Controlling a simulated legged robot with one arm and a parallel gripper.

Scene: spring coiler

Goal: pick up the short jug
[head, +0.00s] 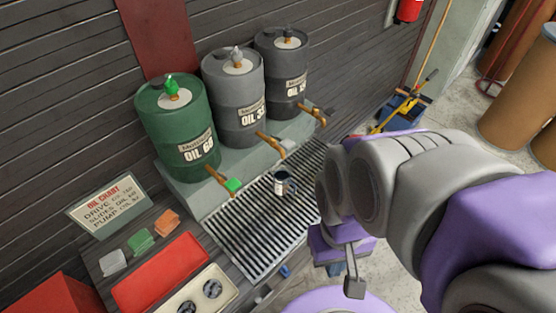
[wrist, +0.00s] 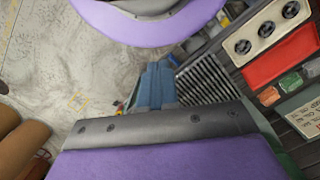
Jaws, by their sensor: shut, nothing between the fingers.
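The short jug (head: 284,185) is a small dark cup with a pale label, upright on the slatted metal grate (head: 245,240) below the drum taps. My gripper (head: 335,252), purple and grey, hangs below the arm at the grate's right edge, to the lower right of the jug and apart from it. In the wrist view the closed purple jaw with its grey edge (wrist: 160,125) fills the bottom. The grate shows there beyond it (wrist: 205,80); I cannot make out the jug there. The gripper is shut and empty.
Green (head: 177,120) and grey oil drums (head: 236,98) stand behind the grate, their taps projecting over it. A red tray (head: 160,275), an oil chart (head: 107,205) and coloured blocks sit at left. A yellow-handled broom (head: 415,75) and brown barrels (head: 515,100) stand at right.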

